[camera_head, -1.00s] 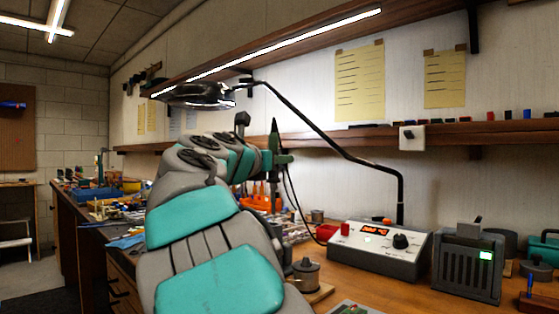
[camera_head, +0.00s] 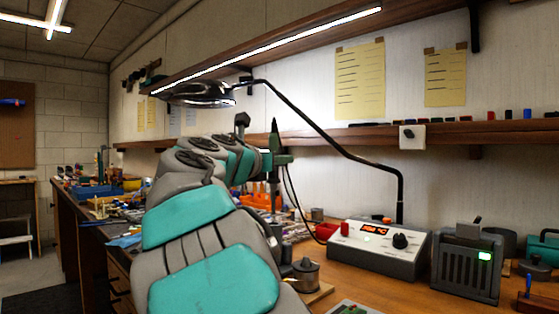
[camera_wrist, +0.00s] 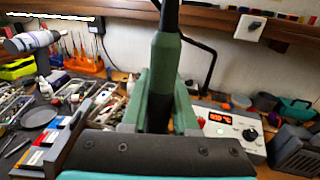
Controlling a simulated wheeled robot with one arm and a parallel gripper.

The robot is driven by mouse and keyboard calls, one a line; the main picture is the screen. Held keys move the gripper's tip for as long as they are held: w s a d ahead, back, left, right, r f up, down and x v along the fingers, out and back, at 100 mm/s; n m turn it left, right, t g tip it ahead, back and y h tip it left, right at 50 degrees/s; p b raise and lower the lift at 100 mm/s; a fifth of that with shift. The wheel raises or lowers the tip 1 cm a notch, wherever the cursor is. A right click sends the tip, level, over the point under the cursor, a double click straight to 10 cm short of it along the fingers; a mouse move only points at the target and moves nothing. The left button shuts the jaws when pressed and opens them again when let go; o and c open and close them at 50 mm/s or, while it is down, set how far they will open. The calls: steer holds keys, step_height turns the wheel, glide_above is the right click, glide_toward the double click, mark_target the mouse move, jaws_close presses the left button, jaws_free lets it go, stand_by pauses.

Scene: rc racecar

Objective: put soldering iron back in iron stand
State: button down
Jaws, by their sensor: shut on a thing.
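The soldering iron, with a green handle (camera_head: 274,137), is upright in my gripper (camera_head: 277,160), tip out of clear view. In the wrist view its handle (camera_wrist: 164,65) stands between the two green fingers of my gripper (camera_wrist: 160,105), which are shut on it. A dark cord hangs from it toward the control station (camera_head: 375,246) with a lit red display. A dark metal cup on a wooden base (camera_head: 306,272) sits on the bench beside my arm, below the gripper. I cannot tell whether this is the iron stand; my arm partly hides that area.
A lamp (camera_head: 205,93) on a bent black arm reaches over the bench. A wall shelf (camera_head: 350,138) runs behind the iron. A grey vented box (camera_head: 467,265) stands right of the station. An orange tool holder (camera_wrist: 82,62) and cluttered trays lie left. Bare bench shows in front of the station.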

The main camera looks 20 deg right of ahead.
mark_target(275, 188)
steer(key=shift+f, duration=0.55)
steer(key=shift+f+b, duration=0.45)
steer(key=shift+f, duration=0.25)
steer(key=shift+f+b, duration=0.5)
steer(key=shift+f, duration=1.5)
steer(key=shift+f+b, duration=0.7)
steer(key=shift+f, duration=0.55)
steer(key=shift+c, duration=1)
jaws_free()
